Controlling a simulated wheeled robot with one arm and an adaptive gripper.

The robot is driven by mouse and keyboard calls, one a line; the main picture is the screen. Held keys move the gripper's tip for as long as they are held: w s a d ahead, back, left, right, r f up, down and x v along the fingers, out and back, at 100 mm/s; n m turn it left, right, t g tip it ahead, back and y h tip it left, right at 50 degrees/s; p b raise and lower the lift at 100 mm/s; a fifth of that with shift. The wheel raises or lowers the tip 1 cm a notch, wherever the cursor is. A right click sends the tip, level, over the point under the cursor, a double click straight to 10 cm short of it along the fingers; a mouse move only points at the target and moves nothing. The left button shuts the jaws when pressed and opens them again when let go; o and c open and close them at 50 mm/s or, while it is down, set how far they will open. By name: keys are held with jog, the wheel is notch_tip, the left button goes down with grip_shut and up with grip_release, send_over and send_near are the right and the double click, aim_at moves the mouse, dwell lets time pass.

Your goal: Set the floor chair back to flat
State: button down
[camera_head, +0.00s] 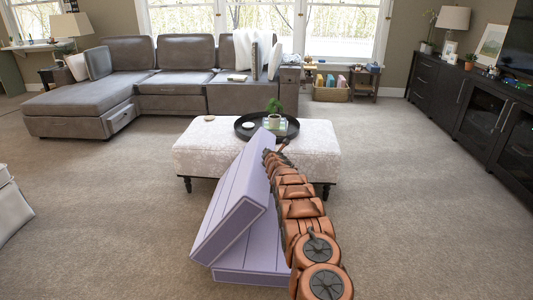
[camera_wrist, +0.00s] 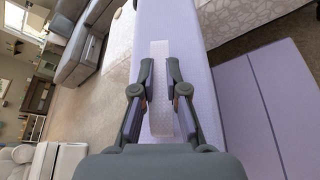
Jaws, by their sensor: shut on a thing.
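The lavender floor chair stands on the carpet, with its backrest (camera_head: 232,200) raised and tilted over its seat (camera_head: 250,262). In the wrist view the backrest's edge (camera_wrist: 202,75) runs up the middle, and the seat (camera_wrist: 270,105) lies at the right. A pale strap (camera_wrist: 159,55) lies along that edge. My gripper (camera_wrist: 160,78) is shut on the strap, one finger on each side of it. In the head view my arm reaches along the right side of the chair to the backrest's top, and the grip itself is hard to make out.
A pale patterned ottoman (camera_head: 195,155) stands just behind the chair, bearing a dark round tray (camera_head: 243,134) with a plant. A grey sectional sofa (camera_head: 175,95) is farther back. A dark cabinet (camera_head: 480,125) lines the right wall. Carpet (camera_head: 110,215) is clear left and right of the chair.

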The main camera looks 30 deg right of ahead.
jog(key=shift+w+a, duration=0.15)
jog(key=shift+a, duration=0.1)
jog(key=c, duration=1.2)
grip_release()
jog(key=shift+r, duration=0.1)
jog(key=shift+r, duration=1.95)
jog(key=shift+d+r, duration=0.1)
jog(key=shift+r, duration=2.85)
